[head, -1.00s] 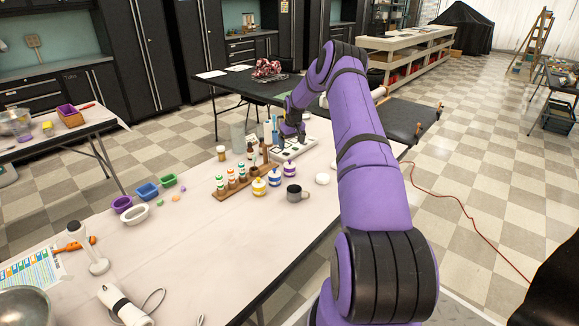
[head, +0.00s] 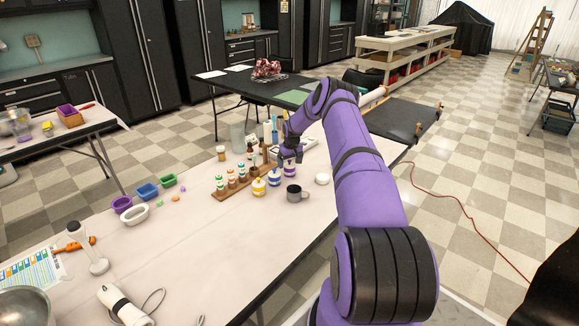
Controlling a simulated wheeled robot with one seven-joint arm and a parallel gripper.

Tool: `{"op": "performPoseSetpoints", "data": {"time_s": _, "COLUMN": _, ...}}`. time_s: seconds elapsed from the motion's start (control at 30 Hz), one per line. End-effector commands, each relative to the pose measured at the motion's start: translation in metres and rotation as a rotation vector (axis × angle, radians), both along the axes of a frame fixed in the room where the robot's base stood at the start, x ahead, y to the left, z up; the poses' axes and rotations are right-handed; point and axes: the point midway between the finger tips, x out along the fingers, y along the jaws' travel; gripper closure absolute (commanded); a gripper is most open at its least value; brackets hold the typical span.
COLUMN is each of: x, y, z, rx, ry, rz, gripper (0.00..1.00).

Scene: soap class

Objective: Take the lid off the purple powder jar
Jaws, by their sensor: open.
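The purple powder jar (head: 290,170) is a white jar with purple bands, at the right end of a short row of similar jars on the long table. Its top is partly hidden by my gripper. My gripper (head: 291,158) is open and points down just above this jar, close to its lid. I cannot tell whether the fingers touch the lid.
A blue-banded jar (head: 274,178) and a yellow-banded jar (head: 258,187) stand close on the left. A grey mug (head: 294,194) stands in front, and a white round item (head: 322,179) lies to the right. A wooden rack (head: 232,187) with small bottles is on the left.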

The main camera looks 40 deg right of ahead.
Motion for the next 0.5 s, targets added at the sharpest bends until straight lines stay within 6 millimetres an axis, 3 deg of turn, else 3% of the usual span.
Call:
{"op": "performPoseSetpoints", "data": {"time_s": 0.3, "x": 0.0009, "y": -0.0002, "z": -0.0042, "rx": 0.0, "ry": -0.001, "rz": 0.0, "gripper": 0.11}}
{"op": "performPoseSetpoints", "data": {"time_s": 0.5, "x": 0.0009, "y": -0.0001, "z": -0.0041, "rx": 0.0, "ry": -0.001, "rz": 0.001, "gripper": 0.57}}
